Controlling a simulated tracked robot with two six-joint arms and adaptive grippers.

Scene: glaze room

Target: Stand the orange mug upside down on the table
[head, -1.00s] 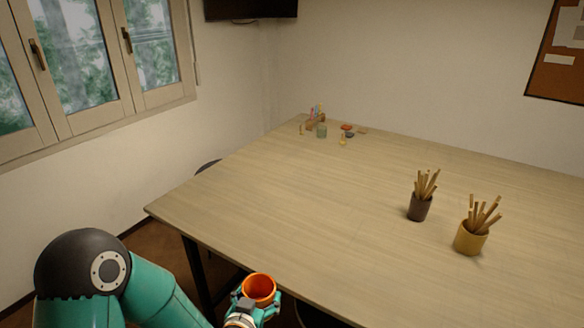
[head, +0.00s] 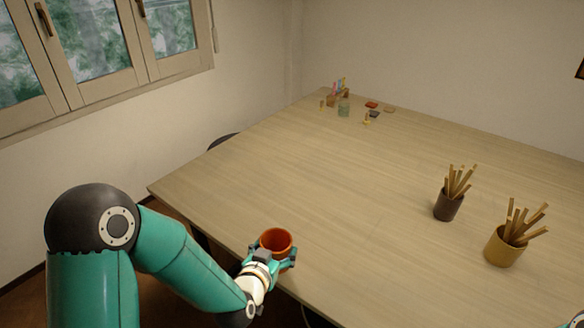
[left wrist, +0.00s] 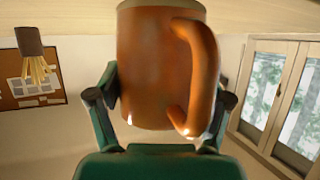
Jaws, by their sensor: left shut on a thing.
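The orange mug (head: 276,249) is upright, its open mouth facing up in the head view. It is at the near left edge of the table (head: 330,190); I cannot tell how far above the top it is. My left gripper (head: 272,258) is shut on its body from the near side. In the left wrist view, which is upside down, the mug (left wrist: 152,65) fills the middle between the two fingers. Its handle (left wrist: 205,75) points toward the camera and right. My right gripper is not in view.
A dark cup (head: 447,206) and a yellow cup (head: 503,248), both holding sticks, stand to the right. Small jars and other items (head: 344,109) sit at the far corner. The middle of the table is clear. A dark chair (head: 222,140) is beyond the left edge.

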